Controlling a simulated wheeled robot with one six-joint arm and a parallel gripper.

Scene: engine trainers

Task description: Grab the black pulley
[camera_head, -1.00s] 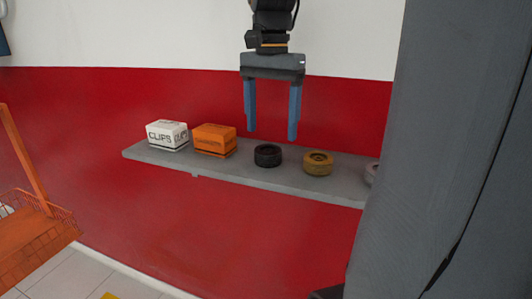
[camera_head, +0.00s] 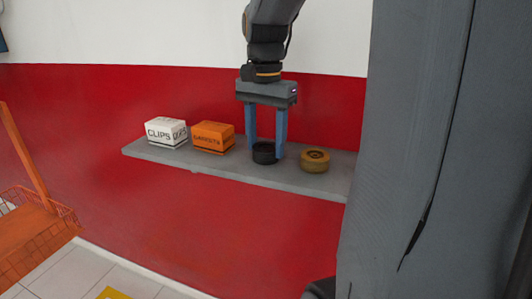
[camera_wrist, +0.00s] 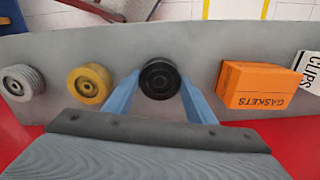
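The black pulley (camera_head: 264,154) sits on the grey wall shelf (camera_head: 225,168), between an orange box and a yellow-brown pulley. My gripper (camera_head: 265,150) is lowered over it with its two blue fingers pointing down and apart. In the wrist view the black pulley (camera_wrist: 159,79) lies between the open fingertips of my gripper (camera_wrist: 158,82). Whether the fingers touch its sides cannot be told. The pulley still rests on the shelf.
The orange gaskets box (camera_head: 213,137) and the white clips box (camera_head: 166,132) stand left of the pulley. The yellow-brown pulley (camera_head: 315,160) stands close on the right. A grey pulley (camera_wrist: 22,82) shows in the wrist view. An orange basket (camera_head: 38,230) is at lower left.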

